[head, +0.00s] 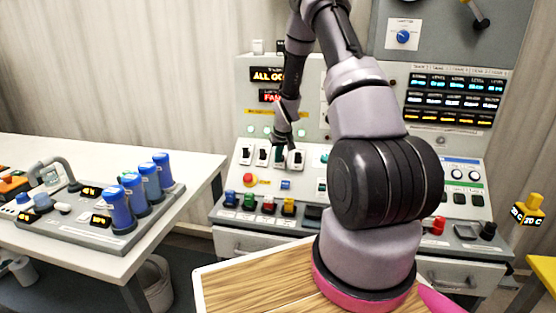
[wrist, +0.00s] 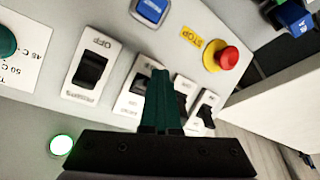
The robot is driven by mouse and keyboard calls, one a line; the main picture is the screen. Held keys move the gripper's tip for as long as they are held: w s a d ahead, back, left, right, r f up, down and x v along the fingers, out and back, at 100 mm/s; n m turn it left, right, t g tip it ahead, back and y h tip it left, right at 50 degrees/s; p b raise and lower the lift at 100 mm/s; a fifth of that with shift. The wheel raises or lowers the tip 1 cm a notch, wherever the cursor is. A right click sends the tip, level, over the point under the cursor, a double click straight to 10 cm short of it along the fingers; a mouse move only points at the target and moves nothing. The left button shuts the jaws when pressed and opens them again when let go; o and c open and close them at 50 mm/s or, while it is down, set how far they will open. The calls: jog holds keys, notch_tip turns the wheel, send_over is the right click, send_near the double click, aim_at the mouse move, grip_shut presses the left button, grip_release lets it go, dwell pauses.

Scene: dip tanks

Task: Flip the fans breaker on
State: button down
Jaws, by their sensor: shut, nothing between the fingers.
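A row of black rocker breakers on white plates sits on the sloped console face; the head view shows the rightmost breaker (head: 296,158) and the leftmost breaker (head: 245,155). The wrist view, turned about upside down, shows one breaker (wrist: 90,68) clear at left, a second breaker (wrist: 138,87) beside my fingers, and others to the right, partly covered. The small labels are too blurred to tell which is the fans breaker. My gripper (head: 284,142) is shut and empty, its teal fingertips (wrist: 162,75) over the middle of the row. Contact cannot be told.
A red stop button (wrist: 228,60) on a yellow base and a blue button (wrist: 150,10) lie near the breakers. A lit green lamp (wrist: 62,145) is on the panel. Several coloured connectors line the console front. A side table (head: 190,148) holds blue cylinders.

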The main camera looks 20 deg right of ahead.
jog(key=shift+w+d+r, duration=0.5)
jog(key=shift+w+d, duration=0.25)
jog(key=shift+w+d+f, duration=0.15)
jog(key=shift+w+f, duration=0.05)
jog(key=shift+w, duration=0.05)
jog(key=shift+s+a+r, duration=0.3)
jog(key=shift+s+a, duration=0.15)
jog(key=shift+s, duration=0.15)
jog(key=shift+s+a+r, duration=0.3)
jog(key=shift+s+a, duration=0.2)
jog(key=shift+s, duration=0.1)
jog(key=shift+s+a+r, duration=0.3)
jog(key=shift+s+a, duration=0.15)
jog(key=shift+s, duration=0.15)
jog(key=shift+r, duration=0.1)
jog(key=w+a+v, duration=0.1)
jog(key=v, duration=0.6)
jog(key=shift+r, duration=0.2)
